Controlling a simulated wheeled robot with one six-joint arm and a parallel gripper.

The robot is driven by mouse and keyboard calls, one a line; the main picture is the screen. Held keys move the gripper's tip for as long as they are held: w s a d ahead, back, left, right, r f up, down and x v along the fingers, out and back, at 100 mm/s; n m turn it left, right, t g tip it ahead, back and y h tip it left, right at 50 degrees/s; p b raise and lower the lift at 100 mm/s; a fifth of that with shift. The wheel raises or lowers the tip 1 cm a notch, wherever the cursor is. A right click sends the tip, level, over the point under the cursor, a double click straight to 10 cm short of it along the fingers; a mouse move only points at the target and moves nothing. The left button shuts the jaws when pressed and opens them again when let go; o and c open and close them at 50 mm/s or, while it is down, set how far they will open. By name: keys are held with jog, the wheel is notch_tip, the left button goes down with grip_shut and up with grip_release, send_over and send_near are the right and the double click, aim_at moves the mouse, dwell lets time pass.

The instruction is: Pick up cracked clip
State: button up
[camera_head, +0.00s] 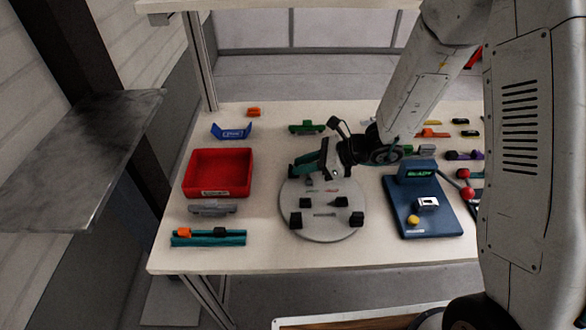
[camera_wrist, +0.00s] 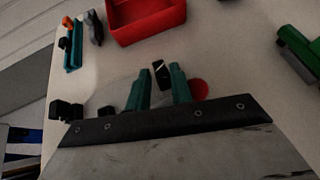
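In the wrist view, a small black clip (camera_wrist: 161,74) with a pale line across it, likely the crack, sits between the tips of my teal fingers. My gripper (camera_wrist: 160,80) has its fingers spread apart, and I cannot tell whether either touches the clip. In the head view, my gripper (camera_head: 305,164) points left, low over the far edge of a round grey plate (camera_head: 300,222). The clip cannot be made out clearly there.
Black blocks (camera_head: 356,219) stand on the plate. A red bin (camera_head: 218,172) is at left, with a teal rail (camera_head: 208,239) in front. A blue scale-like device (camera_head: 421,205) is at right. A green part (camera_head: 306,128) lies behind my gripper.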

jog(key=shift+x, duration=0.8)
grip_shut()
jog(key=shift+r, duration=0.1)
